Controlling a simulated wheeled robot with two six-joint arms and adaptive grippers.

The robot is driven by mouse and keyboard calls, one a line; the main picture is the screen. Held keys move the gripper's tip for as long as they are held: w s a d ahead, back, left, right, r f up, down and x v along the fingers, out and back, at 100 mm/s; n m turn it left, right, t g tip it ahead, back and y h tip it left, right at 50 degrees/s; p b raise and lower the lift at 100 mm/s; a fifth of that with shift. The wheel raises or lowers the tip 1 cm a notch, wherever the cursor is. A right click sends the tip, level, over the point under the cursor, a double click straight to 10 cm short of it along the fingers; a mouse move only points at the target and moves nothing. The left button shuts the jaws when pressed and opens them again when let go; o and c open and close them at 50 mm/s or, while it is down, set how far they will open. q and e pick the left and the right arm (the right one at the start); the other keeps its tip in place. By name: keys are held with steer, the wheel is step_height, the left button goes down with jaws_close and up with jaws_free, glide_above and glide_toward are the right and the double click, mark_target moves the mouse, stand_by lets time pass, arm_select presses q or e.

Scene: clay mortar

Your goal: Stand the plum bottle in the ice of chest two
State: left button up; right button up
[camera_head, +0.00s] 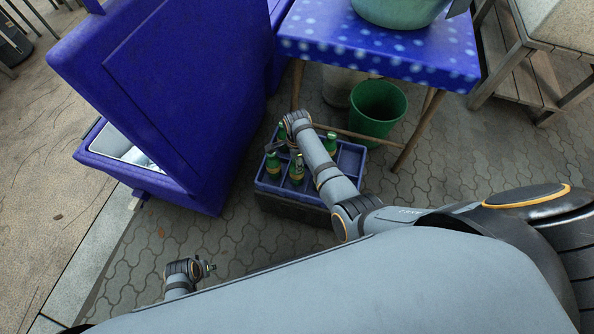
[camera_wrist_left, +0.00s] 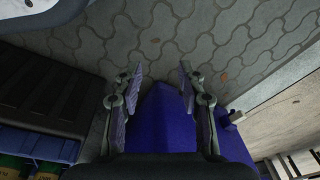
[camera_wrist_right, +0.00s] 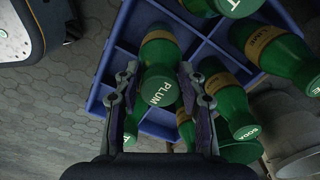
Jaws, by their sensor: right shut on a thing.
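The plum bottle (camera_wrist_right: 160,88) is green with a tan band, and PLUM shows on its cap in the right wrist view. My right gripper (camera_wrist_right: 156,98) is shut on it, over the blue divided crate (camera_wrist_right: 118,62). In the head view my right gripper (camera_head: 281,146) is at the crate (camera_head: 348,162); which bottle there is plum I cannot tell. A blue chest (camera_head: 112,150) with its lid raised stands at left, pale ice (camera_head: 138,157) partly showing behind the lid. No chest number is readable. My left gripper (camera_wrist_left: 155,92) is open and empty, low over the paving.
Other green bottles (camera_head: 297,172) stand in the crate; lime (camera_wrist_right: 268,48) and soda (camera_wrist_right: 236,112) are close by the plum bottle. The raised lid (camera_head: 180,85) stands between crate and ice. A spotted table (camera_head: 385,50) and a green bucket (camera_head: 378,108) are behind.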

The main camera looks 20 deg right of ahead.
step_height(320, 180, up, 3)
steer(key=p, duration=0.3)
arm_select(q)
steer(key=s+a+f+p, duration=0.1)
steer(key=s+f+p, duration=0.2)
steer(key=s, duration=0.5)
steer(key=s+a+f+p, duration=0.1)
steer(key=s+f+p, duration=0.2)
steer(key=s, duration=0.4)
arm_select(e)
step_height(320, 180, up, 5)
steer(key=shift+r, duration=0.2)
arm_select(q)
step_height(320, 180, up, 12)
steer(key=s+p, duration=0.1)
steer(key=p, duration=1)
steer(key=shift+a+f, duration=0.15)
steer(key=shift+f, duration=0.05)
arm_select(e)
step_height(320, 180, up, 11)
steer(key=shift+f, duration=0.2)
arm_select(q)
steer(key=shift+s, duration=0.15)
arm_select(e)
steer(key=shift+a, duration=0.1)
